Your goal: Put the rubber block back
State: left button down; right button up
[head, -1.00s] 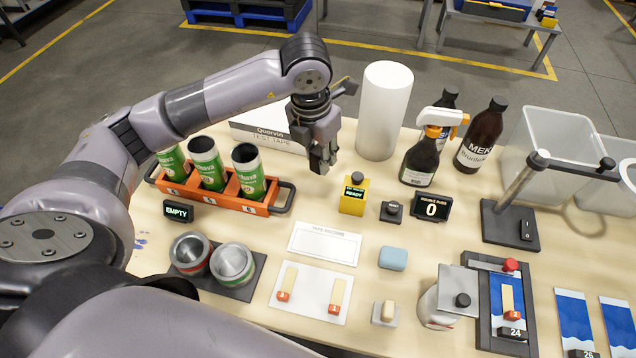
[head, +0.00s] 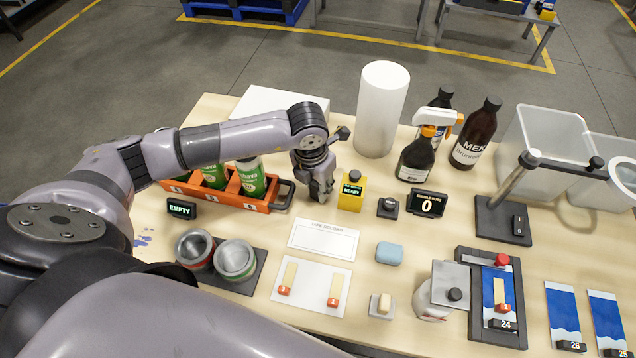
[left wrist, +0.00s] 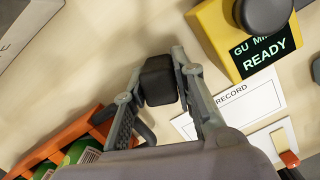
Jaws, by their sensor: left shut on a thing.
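My left gripper (head: 320,192) hangs over the table just left of the yellow gauge box (head: 351,192). In the left wrist view it is shut on a small black block (left wrist: 158,82), which looks like the rubber block. The block sits between the two fingertips, with pale bare table behind it. In the head view the block is hardly distinguishable from the dark fingers. I cannot tell how high it is above the table. My right gripper is not in view.
An orange rack (head: 252,204) with green cans stands just left of the gripper. A white cylinder (head: 382,110) and several bottles stand behind. A white record sheet (head: 324,238), a blue block (head: 390,253) and a cream block (head: 381,303) lie in front.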

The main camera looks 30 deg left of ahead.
aim_at(314, 186)
pick_arm(q)
jog(key=shift+f, duration=0.15)
jog(key=c, duration=1.3)
grip_release()
jog(key=shift+r, duration=0.35)
jog(key=r+b, duration=0.1)
jog(key=r, duration=0.2)
jog(key=s+r+b, duration=0.1)
jog(key=r, duration=0.3)
jog(key=r+b, duration=0.1)
jog(key=r, duration=0.2)
jog(key=shift+s+r, duration=0.15)
jog(key=shift+s, duration=0.1)
jog(key=shift+s+a+r+b, duration=0.15)
jog(key=shift+r+b, duration=0.15)
jog(key=shift+r, duration=0.35)
jog(key=shift+s+f, duration=0.1)
